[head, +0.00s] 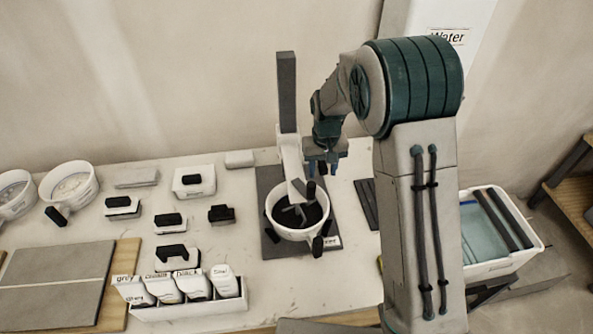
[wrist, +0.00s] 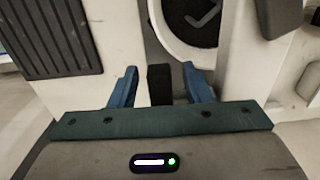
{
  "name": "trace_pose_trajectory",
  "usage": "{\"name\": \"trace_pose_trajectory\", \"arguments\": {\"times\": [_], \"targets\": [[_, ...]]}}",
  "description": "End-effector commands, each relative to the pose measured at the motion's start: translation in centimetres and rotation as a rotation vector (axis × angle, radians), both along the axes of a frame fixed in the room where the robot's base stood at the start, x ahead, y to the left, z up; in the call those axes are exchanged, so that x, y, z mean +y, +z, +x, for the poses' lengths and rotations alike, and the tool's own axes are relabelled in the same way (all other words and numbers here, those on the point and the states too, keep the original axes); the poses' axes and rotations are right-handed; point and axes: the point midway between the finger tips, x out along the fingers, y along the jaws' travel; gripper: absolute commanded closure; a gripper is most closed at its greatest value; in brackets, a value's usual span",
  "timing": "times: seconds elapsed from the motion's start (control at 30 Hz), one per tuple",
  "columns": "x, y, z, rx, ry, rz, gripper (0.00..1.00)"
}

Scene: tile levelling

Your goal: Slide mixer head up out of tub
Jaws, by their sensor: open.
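The mixer has a dark upright column (head: 287,92) and a pale mixer head (head: 292,160) on it. The head's lower part reaches down into a white tub (head: 273,222) holding dark material. My gripper (head: 323,170) is just right of the mixer head, above the tub's back right rim. In the wrist view my gripper (wrist: 160,75) has its blue fingers apart, with a black block (wrist: 160,84), perhaps a handle, between them. I cannot tell whether either finger touches it. The tub's rim and dark inside (wrist: 192,24) show at the top of that view.
A dark ridged slab (head: 367,205) lies right of the mixer. A bin of blue water (head: 482,235) stands further right. Pale boxes with black handles (head: 195,181), a rack of labelled packets (head: 180,287) and a grey tile (head: 55,285) lie left.

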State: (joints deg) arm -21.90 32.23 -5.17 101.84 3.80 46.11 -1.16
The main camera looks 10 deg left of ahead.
Motion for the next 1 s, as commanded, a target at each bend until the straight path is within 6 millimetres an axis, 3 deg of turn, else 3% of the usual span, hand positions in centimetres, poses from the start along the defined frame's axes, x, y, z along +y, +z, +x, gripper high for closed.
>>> {"name": "trace_pose_trajectory", "arguments": {"times": [0.13, 0.3, 0.47, 1.0], "targets": [[0.0, 0.1, 0.0, 0.000, 0.000, 0.000, 0.56], [0.0, 0.1, 0.0, 0.000, 0.000, 0.000, 1.00], [0.0, 0.3, 0.0, -0.001, 0.000, 0.000, 1.00], [0.0, 4.7, 0.1, -0.004, 0.000, 0.002, 1.00]]}}
